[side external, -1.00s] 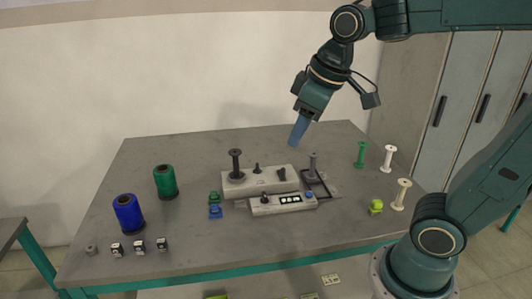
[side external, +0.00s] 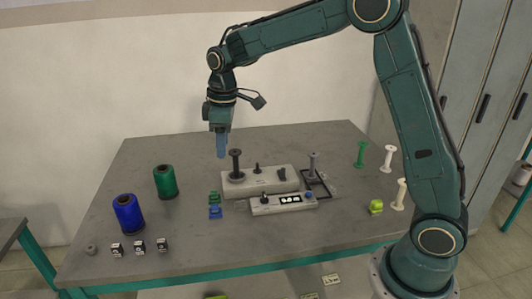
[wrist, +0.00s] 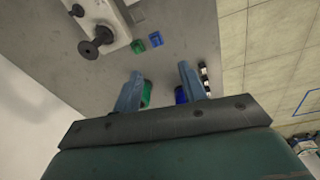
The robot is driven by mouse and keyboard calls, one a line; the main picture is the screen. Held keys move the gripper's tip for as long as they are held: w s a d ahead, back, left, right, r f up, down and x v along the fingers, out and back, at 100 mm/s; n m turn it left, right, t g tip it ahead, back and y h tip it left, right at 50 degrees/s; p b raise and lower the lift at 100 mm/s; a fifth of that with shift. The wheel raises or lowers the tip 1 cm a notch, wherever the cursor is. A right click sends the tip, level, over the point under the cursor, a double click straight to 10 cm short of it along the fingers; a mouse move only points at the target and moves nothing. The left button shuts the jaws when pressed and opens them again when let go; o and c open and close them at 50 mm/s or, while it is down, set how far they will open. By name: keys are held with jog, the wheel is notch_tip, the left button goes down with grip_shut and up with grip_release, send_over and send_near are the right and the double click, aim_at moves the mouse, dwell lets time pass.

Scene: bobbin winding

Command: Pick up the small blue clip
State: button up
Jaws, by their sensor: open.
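The small blue clip (side external: 215,212) lies on the grey table, just in front of a small green clip (side external: 214,197) in the side view. In the wrist view the blue clip (wrist: 155,39) is beyond my fingertips, right of the green clip (wrist: 138,46). My gripper (side external: 221,150) points down, high above the table and apart from the clips. In the wrist view its two fingers (wrist: 162,76) are spread with nothing held between them.
The winding machine (side external: 262,181) with its dark spindle (side external: 235,163) stands right of the clips, with a control box (side external: 283,203) in front. Green (side external: 165,181) and blue (side external: 128,213) thread spools and several small cubes (side external: 139,246) are to the left.

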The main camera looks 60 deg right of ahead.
jog(key=w+f+n+g, duration=0.1)
jog(key=w+f, duration=0.5)
jog(key=f, duration=0.3)
jog(key=shift+n, duration=0.4)
jog(key=shift+f, duration=0.15)
send_over(214, 206)
jog(key=shift+w+d+f, duration=0.1)
jog(key=shift+f, duration=4.05)
jog(key=shift+f, duration=2.6)
grip_shut()
